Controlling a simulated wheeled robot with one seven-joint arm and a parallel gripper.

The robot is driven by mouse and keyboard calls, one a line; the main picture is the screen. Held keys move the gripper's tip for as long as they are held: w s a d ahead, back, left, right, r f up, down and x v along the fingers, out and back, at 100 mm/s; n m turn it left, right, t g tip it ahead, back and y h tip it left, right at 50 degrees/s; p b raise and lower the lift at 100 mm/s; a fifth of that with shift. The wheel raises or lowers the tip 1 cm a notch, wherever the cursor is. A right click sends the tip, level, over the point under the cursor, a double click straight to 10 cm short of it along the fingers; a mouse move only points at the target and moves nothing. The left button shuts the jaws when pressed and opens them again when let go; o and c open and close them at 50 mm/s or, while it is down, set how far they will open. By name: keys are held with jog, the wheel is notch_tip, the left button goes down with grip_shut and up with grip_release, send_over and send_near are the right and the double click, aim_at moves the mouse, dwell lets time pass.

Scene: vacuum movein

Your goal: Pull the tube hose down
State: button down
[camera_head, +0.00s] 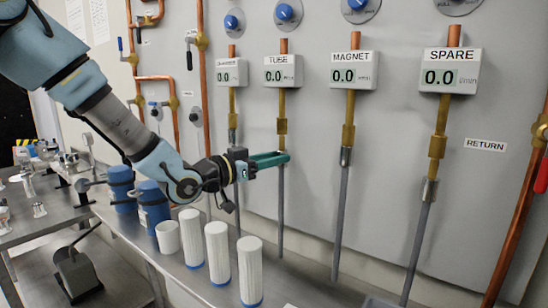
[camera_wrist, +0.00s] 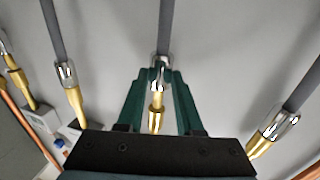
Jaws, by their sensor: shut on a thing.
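The tube hose (camera_head: 281,205) is a thin grey hose hanging below the TUBE meter (camera_head: 283,72) and its brass fitting (camera_head: 282,128). My gripper (camera_head: 281,158), with green fingers, is shut on the upper end of this hose, just below the brass fitting. In the wrist view, the grey hose (camera_wrist: 167,25) ends in a silver collar between the fingertips (camera_wrist: 160,75). A narrow bright silver piece (camera_wrist: 158,88) shows between the collar and the brass fitting (camera_wrist: 156,118). I cannot tell whether collar and fitting are still joined.
The MAGNET hose (camera_head: 341,215) and SPARE hose (camera_head: 418,240) hang to the right. White ribbed cylinders (camera_head: 217,250) and blue containers (camera_head: 153,208) stand on the bench below. Copper pipes (camera_head: 203,95) run up the wall at left. The wall between hoses is clear.

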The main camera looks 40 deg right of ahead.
jog(key=shift+a+f, duration=0.1)
jog(key=shift+f, duration=0.2)
jog(key=c, duration=0.9)
grip_release()
jog(key=o, duration=0.3)
jog(key=shift+r, duration=0.1)
jog(key=shift+o, duration=0.2)
jog(key=a+b, duration=0.1)
jog(key=a, duration=0.9)
jog(key=shift+a, duration=0.35)
